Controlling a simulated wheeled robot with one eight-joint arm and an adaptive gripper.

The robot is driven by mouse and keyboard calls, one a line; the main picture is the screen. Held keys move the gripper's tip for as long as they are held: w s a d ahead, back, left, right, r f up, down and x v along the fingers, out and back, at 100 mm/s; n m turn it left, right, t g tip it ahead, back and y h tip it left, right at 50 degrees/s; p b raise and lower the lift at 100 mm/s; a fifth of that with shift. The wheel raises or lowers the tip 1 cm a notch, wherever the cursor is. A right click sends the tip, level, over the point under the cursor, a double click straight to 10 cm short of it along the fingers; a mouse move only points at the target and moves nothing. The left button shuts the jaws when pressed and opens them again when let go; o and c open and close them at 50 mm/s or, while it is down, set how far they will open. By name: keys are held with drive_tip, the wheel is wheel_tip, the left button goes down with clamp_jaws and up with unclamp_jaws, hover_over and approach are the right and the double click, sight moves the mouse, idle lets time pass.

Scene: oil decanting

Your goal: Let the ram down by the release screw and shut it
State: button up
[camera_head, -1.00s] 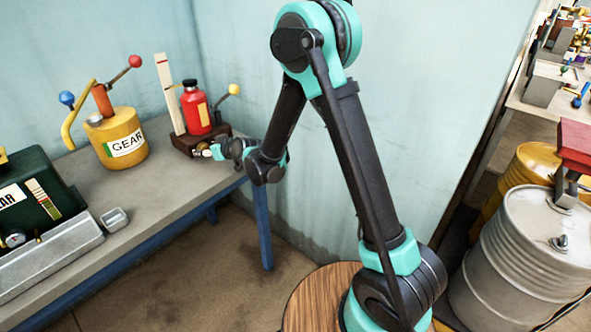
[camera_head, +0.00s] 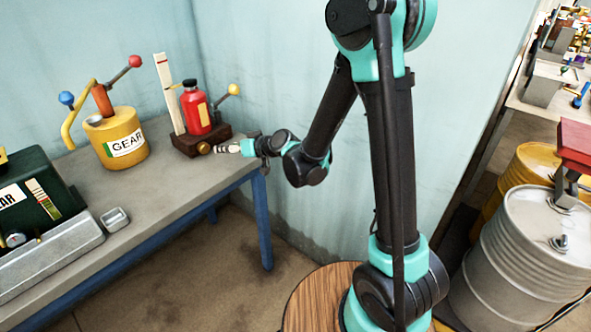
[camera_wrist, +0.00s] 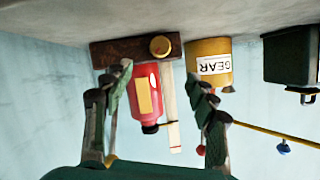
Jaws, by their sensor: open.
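The red jack (camera_head: 195,112), with a yellow label and dark top, stands upright on a dark brown base (camera_head: 186,144) at the bench's back right corner. The round brass release screw (camera_head: 204,148) sits at the base's front; whether it is tight cannot be told. A pale upright strip (camera_head: 168,95) with red marks stands beside the jack. My gripper (camera_head: 228,148) is open and empty, just right of the screw and apart from it. In the wrist view, upside down, the screw (camera_wrist: 160,46) lies beyond and between my open fingers (camera_wrist: 160,88).
A yellow GEAR can (camera_head: 122,145) stands left of the jack. The wall (camera_head: 240,60) is close behind.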

drive_tip(key=s+d+f+m+h, duration=0.1)
drive_tip(key=s+d, duration=0.3)
drive_tip(key=d, duration=0.6)
drive_tip(key=s+d+f+m+g+h, duration=0.1)
drive_tip(key=s+d+h, duration=0.3)
drive_tip(key=d, duration=0.7)
drive_tip(key=shift+s+d+f+m, duration=0.2)
drive_tip(key=shift+s+d+m, duration=0.1)
drive_tip(key=shift+m, duration=0.1)
drive_tip(key=shift+w, duration=0.1)
